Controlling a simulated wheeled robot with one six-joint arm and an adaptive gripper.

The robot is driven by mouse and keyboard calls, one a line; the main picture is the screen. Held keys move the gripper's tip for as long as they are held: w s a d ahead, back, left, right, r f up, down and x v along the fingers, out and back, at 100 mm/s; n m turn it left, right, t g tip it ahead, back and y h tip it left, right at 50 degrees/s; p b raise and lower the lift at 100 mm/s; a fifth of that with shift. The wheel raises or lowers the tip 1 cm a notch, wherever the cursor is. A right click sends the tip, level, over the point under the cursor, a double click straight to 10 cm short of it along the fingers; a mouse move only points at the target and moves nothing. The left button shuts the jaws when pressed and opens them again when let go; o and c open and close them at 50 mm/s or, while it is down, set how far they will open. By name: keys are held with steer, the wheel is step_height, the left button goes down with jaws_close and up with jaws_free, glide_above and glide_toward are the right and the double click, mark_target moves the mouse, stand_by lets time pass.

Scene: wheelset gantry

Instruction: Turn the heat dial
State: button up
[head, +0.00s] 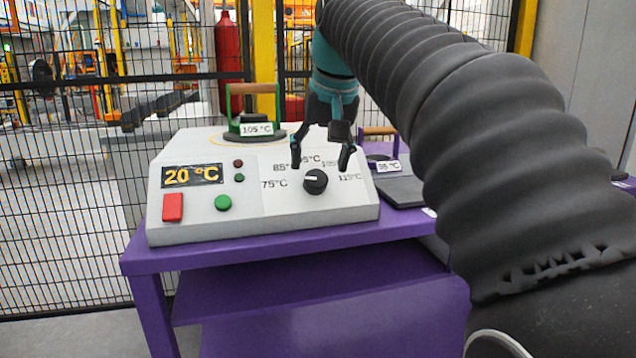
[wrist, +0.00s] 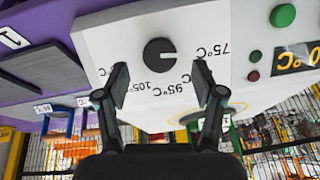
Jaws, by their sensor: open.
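The heat dial (head: 315,181) is a round black knob with a white mark on the sloped front of a white control box (head: 240,222). Labels from 75°C to 115°C surround it, and its mark points left, toward the 75°C side. The display (head: 192,176) reads 20 °C. My gripper (head: 322,164) is open and empty just above the dial, fingers spread either side. In the wrist view the dial (wrist: 160,52) lies beyond and between the two fingertips (wrist: 160,80), apparently apart from them.
A red button (head: 172,207) and a green button (head: 223,202) sit left of the dial. Another labelled block (head: 388,166) and a dark plate (head: 402,190) are right on the purple table (head: 270,248).

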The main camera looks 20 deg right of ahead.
mark_target(317, 176)
steer(key=shift+b+x, duration=0.35)
steer(key=shift+x, duration=1.65)
steer(key=c, duration=1.1)
